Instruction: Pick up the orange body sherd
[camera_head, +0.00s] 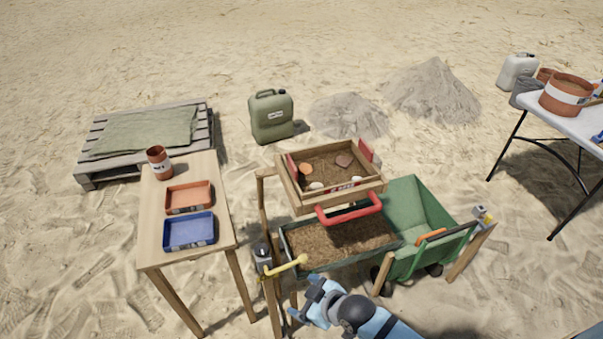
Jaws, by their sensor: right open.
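The orange body sherd (306,168) lies in the wooden sieve box (289,197), on its left side near the back. A reddish-brown sherd (344,160) lies to its right, and pale pieces lie near the front wall of the box. My right gripper (308,299) is low in the picture, in front of and below the sieve. It is open and empty, well apart from the sherd. My left gripper is out of view.
A red handle (349,209) juts from the sieve's front, above a soil-filled tray (340,248). A green wheelbarrow (421,210) stands to the right. A wooden table (158,219) at left bears an orange tray (189,197), a blue tray (190,231) and a brown cup (158,162).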

